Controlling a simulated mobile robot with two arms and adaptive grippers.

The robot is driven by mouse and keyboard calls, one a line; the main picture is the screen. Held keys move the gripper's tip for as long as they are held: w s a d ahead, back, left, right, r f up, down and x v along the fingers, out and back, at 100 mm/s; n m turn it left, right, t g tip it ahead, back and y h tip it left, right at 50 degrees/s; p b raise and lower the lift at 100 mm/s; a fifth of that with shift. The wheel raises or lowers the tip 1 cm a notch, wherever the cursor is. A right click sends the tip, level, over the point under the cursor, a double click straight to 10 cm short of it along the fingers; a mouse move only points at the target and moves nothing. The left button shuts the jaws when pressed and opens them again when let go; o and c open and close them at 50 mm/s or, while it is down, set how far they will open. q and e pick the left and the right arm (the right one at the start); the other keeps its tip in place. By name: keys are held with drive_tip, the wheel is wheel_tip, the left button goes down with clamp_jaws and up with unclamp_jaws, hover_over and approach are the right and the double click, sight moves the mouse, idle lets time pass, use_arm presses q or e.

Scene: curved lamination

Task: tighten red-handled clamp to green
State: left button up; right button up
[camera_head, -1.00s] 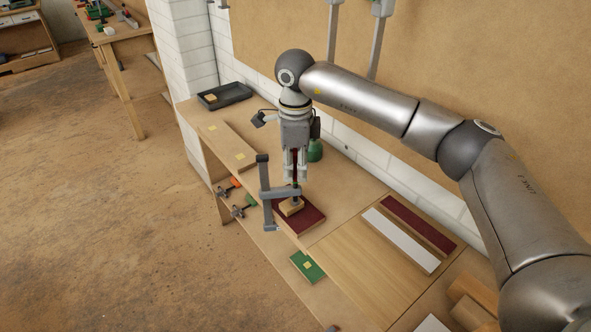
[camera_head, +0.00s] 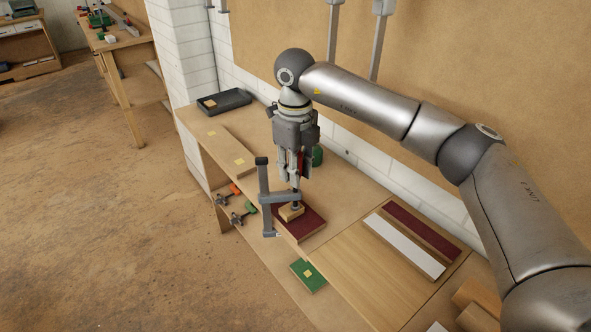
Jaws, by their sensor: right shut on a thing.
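The clamp (camera_head: 265,199) is a grey C-shaped frame at the bench's front edge. Its screw foot stands over a small wooden block (camera_head: 291,213) on a dark red board (camera_head: 309,223). My right gripper (camera_head: 299,172) points down above the block and is shut on the clamp's red handle (camera_head: 301,162), which shows only as a sliver between the fingers. Whether the foot presses on the block is too small to tell. No green mark shows clearly on the clamp now. My left gripper is not in view.
A green object (camera_head: 317,155) stands behind my gripper. A black tray (camera_head: 224,101) is at the back left. White (camera_head: 403,245) and dark red (camera_head: 419,224) strips lie right. Smaller clamps (camera_head: 239,216) sit below.

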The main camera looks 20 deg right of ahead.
drive_tip(key=shift+r, duration=0.1)
idle(0.3)
drive_tip(key=o, duration=1.1)
wheel_tip(320, 180, up, 12)
drive_tip(key=shift+f, duration=0.1)
